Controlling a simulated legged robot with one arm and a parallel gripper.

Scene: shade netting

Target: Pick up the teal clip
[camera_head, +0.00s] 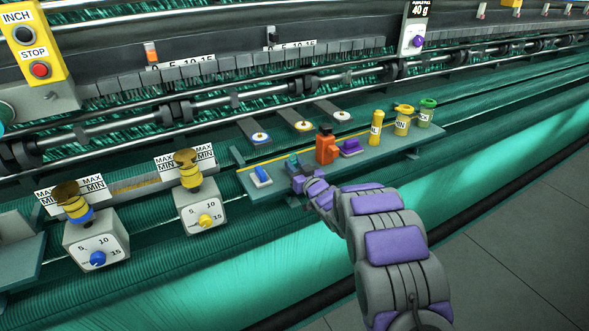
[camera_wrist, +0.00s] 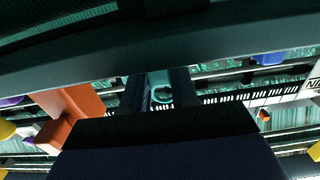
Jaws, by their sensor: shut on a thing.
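The teal clip (camera_head: 293,160) is small and sits at the tips of my gripper (camera_head: 299,172), over the teal shelf (camera_head: 262,199). In the wrist view, the teal clip (camera_wrist: 161,94) shows between the two dark fingers of my gripper (camera_wrist: 161,86). My gripper is shut on it. The fingers hide part of the clip, and I cannot tell whether it still touches the shelf.
A blue-and-white item (camera_head: 261,177) lies left of my gripper. An orange tool (camera_head: 326,147), a purple item (camera_head: 350,147), a yellow bottle (camera_head: 375,128) and two lidded jars (camera_head: 403,121) stand to the right. Dial boxes (camera_head: 200,212) stand further left.

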